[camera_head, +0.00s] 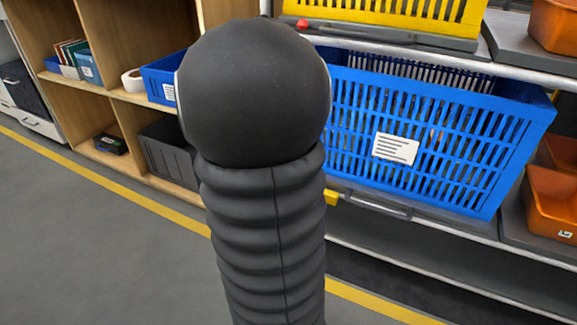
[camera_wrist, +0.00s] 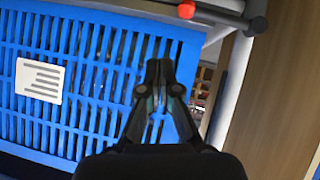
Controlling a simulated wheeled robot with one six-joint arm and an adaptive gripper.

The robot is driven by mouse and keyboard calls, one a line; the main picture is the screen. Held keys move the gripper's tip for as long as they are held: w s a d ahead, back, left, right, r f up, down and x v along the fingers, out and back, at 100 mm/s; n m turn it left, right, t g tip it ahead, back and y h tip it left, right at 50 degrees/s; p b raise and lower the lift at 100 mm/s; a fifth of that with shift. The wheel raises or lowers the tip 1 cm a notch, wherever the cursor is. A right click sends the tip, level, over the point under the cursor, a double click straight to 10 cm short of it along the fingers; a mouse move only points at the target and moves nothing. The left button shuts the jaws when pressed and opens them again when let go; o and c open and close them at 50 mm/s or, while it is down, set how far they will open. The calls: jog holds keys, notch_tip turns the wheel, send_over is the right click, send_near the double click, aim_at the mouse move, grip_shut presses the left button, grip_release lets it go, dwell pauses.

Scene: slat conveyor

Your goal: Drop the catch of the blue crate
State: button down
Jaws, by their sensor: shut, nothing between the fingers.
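The blue crate (camera_head: 440,130) stands on the rack at the right of the head view, with a white label on its front. Its slatted front also fills the left of the wrist view (camera_wrist: 75,125). Below its front edge, a yellow piece (camera_head: 331,197) and a grey bar (camera_head: 372,206) show beside my arm. In the wrist view, a red knob (camera_wrist: 187,10) ends a dark bar at the top edge; I cannot tell for certain whether it is the catch. My gripper (camera_wrist: 160,68) is shut and empty before the slats, apart from the knob. My arm hides it in the head view.
A yellow crate (camera_head: 390,12) sits above, with its own red knob (camera_head: 302,24) on a grey bar. Orange bins (camera_head: 552,200) stand at the right. A wooden shelf unit (camera_head: 115,95) stands at the left. A pale post (camera_wrist: 232,85) is right of my gripper. The floor at left is clear.

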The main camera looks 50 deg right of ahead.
jog(key=shift+s+v, duration=0.2)
jog(key=shift+v, duration=0.85)
jog(key=shift+s+v, duration=0.2)
jog(key=shift+v, duration=0.8)
jog(key=s+a+n+g+y+p, duration=0.15)
jog(key=s+a+n+y, duration=0.3)
jog(key=a+n, duration=0.5)
jog(key=a+r+n+t+y+p, duration=0.1)
jog(key=a+r+t+y+p, duration=0.1)
jog(key=a+r, duration=0.3)
jog(key=w+a+r+n+t+y+p, duration=0.1)
jog(key=a+r, duration=0.5)
jog(key=a, duration=0.7)
jog(key=a+r+n+t+y+p, duration=0.3)
jog(key=a+r+t+p, duration=0.1)
jog(key=a, duration=0.5)
notch_tip(320, 180, up, 2)
jog(key=shift+w+r+y+p, duration=0.1)
jog(key=shift+w+y+p, duration=0.25)
jog(key=shift+p, duration=0.45)
